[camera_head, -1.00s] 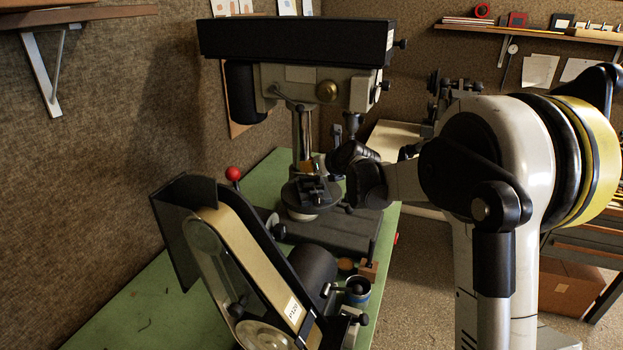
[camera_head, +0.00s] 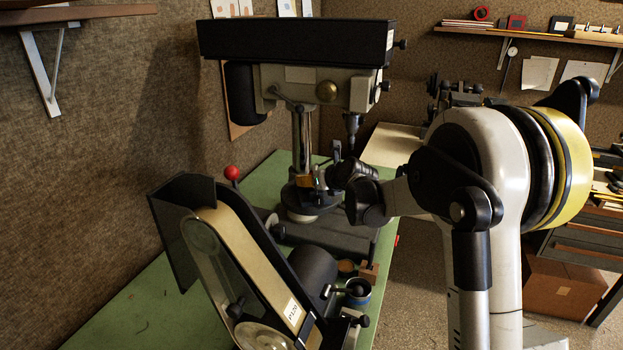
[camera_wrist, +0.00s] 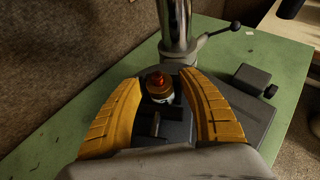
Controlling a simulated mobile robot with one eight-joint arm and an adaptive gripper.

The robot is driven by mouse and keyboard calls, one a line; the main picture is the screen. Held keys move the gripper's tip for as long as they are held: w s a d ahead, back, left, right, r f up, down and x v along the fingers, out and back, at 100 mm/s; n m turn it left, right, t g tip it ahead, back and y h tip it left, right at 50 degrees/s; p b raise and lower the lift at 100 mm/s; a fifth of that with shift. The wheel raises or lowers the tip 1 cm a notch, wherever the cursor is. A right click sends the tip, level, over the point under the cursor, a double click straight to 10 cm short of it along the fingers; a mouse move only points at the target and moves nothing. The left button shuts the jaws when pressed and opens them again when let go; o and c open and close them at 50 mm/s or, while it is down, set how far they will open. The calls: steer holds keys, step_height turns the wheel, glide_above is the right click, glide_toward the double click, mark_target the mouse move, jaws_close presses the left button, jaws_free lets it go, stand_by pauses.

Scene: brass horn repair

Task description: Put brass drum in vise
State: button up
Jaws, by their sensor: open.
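The brass drum (camera_wrist: 159,85) is a small round piece with a shiny orange-brown top and a paler lower part. In the wrist view it stands upright at the dark vise (camera_wrist: 172,130) on the drill press. My gripper (camera_wrist: 163,92) is open, with one yellow finger on each side of the drum and visible gaps between. I cannot tell how deep the drum sits between the vise jaws. In the head view my gripper (camera_head: 318,180) is low over the drill press table, and it hides the drum and most of the vise.
The drill press column (camera_wrist: 175,25) rises just behind the drum, and the drill head (camera_head: 320,85) overhangs my gripper. A belt sander (camera_head: 245,265) stands in front on the green bench (camera_head: 130,310). A small tin (camera_head: 357,294) is beside it.

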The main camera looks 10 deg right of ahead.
steer(key=shift+r, duration=0.2)
steer(key=s+r+n+g+p, duration=0.1)
steer(key=s+r+n, duration=0.3)
steer(key=s, duration=0.5)
steer(key=s+r+n+p, duration=0.1)
steer(key=s+r+n, duration=0.25)
steer(key=s, duration=0.55)
steer(key=s+f+n+g+h, duration=0.1)
steer(key=s+n, duration=0.7)
steer(key=s+f+n+g+h, duration=0.1)
steer(key=s+f+n, duration=0.1)
steer(key=s+n, duration=0.6)
steer(key=s+f+n+g, duration=0.1)
steer(key=s+f+n, duration=0.1)
steer(key=s+n, duration=0.6)
steer(key=shift+s+a+f+n+g+h, duration=0.1)
steer(key=shift+s+n+g+h, duration=0.1)
steer(key=shift+s, duration=0.35)
steer(key=shift+s+f+n+g+h, duration=0.1)
steer(key=shift+s+n+g+h, duration=0.1)
steer(key=shift+s, duration=0.35)
steer(key=shift+s+f+n, duration=0.15)
steer(key=shift+s+n, duration=0.25)
steer(key=shift+n, duration=0.05)
